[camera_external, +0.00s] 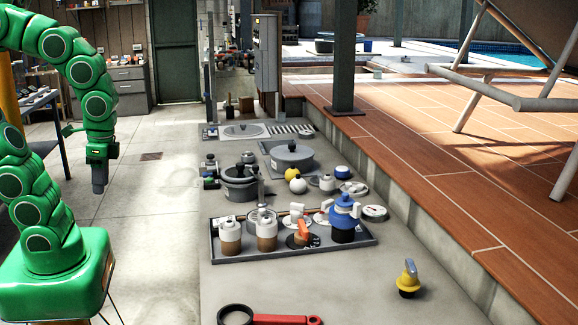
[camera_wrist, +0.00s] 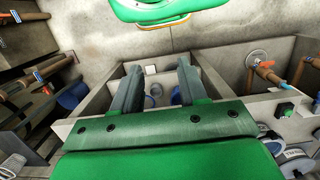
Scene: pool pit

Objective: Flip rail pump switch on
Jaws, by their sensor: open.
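No part in view is plainly marked as the rail pump switch, so I cannot tell which it is. An orange lever (camera_external: 302,232) stands on the tray among pump parts. In the wrist view a small grey box with a green button (camera_wrist: 284,109) sits on a ledge at the right. My gripper (camera_external: 98,186) hangs pointing down at the left, well apart from the ledge. In the wrist view its two fingers (camera_wrist: 159,82) are spread and empty.
A grey tray (camera_external: 232,257) holds jars and a blue-topped pump (camera_external: 344,216). A red-handled wrench (camera_external: 285,320) lies at the front. A lidded grey pot (camera_external: 291,155) stands farther back. The raised tiled deck (camera_external: 450,175) borders the right.

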